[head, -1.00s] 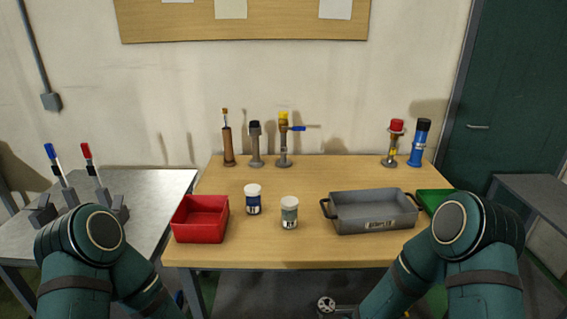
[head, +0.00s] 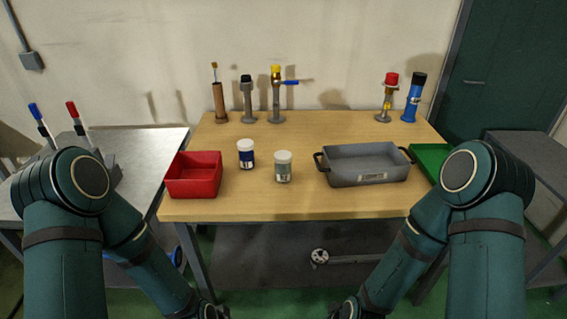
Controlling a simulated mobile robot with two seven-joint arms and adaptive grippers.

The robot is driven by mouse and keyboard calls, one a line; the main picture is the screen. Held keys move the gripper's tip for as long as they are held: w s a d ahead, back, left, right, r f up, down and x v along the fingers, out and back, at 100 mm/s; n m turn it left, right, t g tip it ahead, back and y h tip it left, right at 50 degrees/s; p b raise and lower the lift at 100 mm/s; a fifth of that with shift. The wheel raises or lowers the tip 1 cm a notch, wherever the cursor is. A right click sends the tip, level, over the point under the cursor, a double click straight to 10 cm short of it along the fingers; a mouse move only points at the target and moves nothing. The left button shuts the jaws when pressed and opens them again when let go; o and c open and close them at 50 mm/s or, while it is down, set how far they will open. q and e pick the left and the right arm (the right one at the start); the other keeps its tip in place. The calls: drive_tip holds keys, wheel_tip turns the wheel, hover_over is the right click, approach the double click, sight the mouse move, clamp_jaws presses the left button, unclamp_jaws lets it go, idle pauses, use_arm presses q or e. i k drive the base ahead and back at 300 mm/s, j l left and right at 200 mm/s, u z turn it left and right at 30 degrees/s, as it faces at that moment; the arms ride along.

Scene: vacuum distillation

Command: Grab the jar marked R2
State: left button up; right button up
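Two small white-lidded jars stand upright on the wooden table. One is a dark blue jar (head: 246,155) and the other a grey-green jar (head: 283,169), to its right and a little nearer. Each has a pale label, but the print is too small to read, so I cannot tell which is marked R2. Both of my arms reach down at the bottom of the head view, below the table's front edge. My grippers are out of view, and nothing touches the jars.
A red bin (head: 193,176) stands left of the jars and a grey handled tray (head: 365,165) right of them. A green tray (head: 430,160) lies farther right. Several upright tools and bottles line the back. The wooden table (head: 300,205) is clear in front of the jars.

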sight(282, 172)
drive_tip(key=i+j, duration=0.25)
drive_tip(key=i+j+z, duration=0.1)
drive_tip(key=i+j, duration=0.2)
drive_tip(key=j, duration=0.15)
drive_tip(key=i+j, duration=0.25)
drive_tip(key=j, duration=0.15)
drive_tip(key=j+z, duration=0.1)
drive_tip(key=z, duration=1.35)
drive_tip(key=i+j, duration=0.05)
